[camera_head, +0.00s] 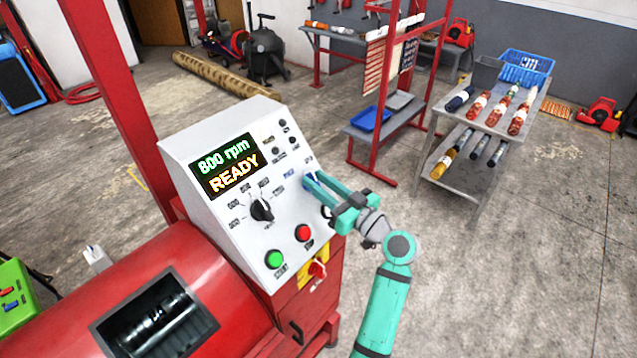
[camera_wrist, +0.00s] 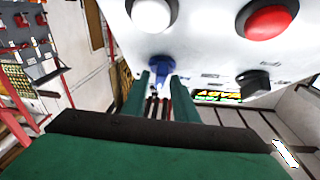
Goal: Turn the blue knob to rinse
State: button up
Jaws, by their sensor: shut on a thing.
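The blue knob (camera_wrist: 162,68) sits on the sloped white control panel (camera_head: 215,225), near the panel's right edge. My gripper (camera_head: 314,182) reaches the panel from the right, with its fingers on either side of the knob. In the wrist view my gripper's fingertips (camera_wrist: 162,78) are closed around the blue knob. Only a little blue shows between the fingers in the head view. The knob's pointer and its labels are covered or too small to read. The display (camera_head: 226,166) reads "800 rpm" and "READY".
The panel also carries a black dial (camera_head: 262,210), a green button (camera_head: 274,259), a red button (camera_head: 303,232) and a white button (camera_head: 327,212) close under my gripper. A red drum (camera_head: 225,275) lies below left.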

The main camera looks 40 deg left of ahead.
jog(key=n+g, duration=0.2)
jog(key=n, duration=0.1)
jog(key=n+g, duration=0.3)
jog(key=shift+w+f, duration=0.1)
jog(key=shift+w, duration=0.1)
jog(key=shift+f+n+g+h, duration=0.1)
jog(key=shift+n+g+h, duration=0.2)
jog(key=shift+n+g, duration=0.65)
jog(key=shift+n+g+h, duration=0.3)
jog(key=shift+n+g, duration=0.15)
jog(key=shift+n, duration=0.9)
jog(key=o, duration=0.7)
jog(key=shift+w+d, duration=0.2)
jog(key=shift+d, duration=0.3)
jog(key=v, duration=0.9)
jog(key=shift+w+d, duration=0.2)
jog(key=shift+d, duration=0.15)
